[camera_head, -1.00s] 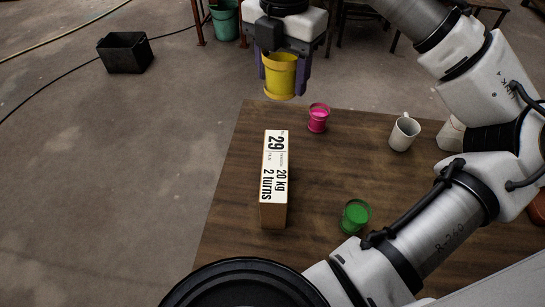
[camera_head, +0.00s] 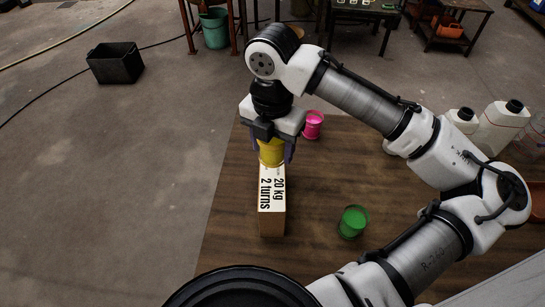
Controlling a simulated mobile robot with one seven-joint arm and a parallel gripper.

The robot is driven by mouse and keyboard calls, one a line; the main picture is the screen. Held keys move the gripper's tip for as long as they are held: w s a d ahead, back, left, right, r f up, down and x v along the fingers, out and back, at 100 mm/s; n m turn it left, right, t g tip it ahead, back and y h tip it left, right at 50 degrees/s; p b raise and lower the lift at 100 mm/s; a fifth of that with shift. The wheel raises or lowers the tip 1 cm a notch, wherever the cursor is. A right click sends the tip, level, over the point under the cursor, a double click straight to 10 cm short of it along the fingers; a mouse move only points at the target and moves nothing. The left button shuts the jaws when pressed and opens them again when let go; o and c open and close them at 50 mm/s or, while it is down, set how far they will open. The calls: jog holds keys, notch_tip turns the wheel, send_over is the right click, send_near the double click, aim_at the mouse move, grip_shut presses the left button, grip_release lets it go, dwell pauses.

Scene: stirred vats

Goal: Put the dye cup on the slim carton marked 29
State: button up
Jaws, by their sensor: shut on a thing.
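My gripper (camera_head: 271,153) is shut on a yellow cup (camera_head: 271,152), with one purple finger on each side of it. The cup is upright at the far end of the slim carton (camera_head: 272,210). It covers the number that the carton bore; the words "20 kg 2 turns" still show. I cannot tell whether the cup's base touches the carton's top or is just above it. The carton stands on the brown table (camera_head: 225,220) near its left edge.
A pink cup (camera_head: 313,125) stands just right of my gripper. A green cup (camera_head: 353,221) stands right of the carton. White jugs (camera_head: 497,127) are at the right. My arm spans the table's right side. A black crate (camera_head: 115,62) is on the floor.

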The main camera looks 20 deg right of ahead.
aim_at(273, 171)
jog(key=shift+f, duration=2.4)
jog(key=shift+f, duration=0.1)
jog(key=shift+f, duration=0.15)
jog(key=o, duration=1.1)
notch_tip(273, 171, up, 12)
jog(key=shift+r+b, duration=0.25)
jog(key=shift+b, duration=0.3)
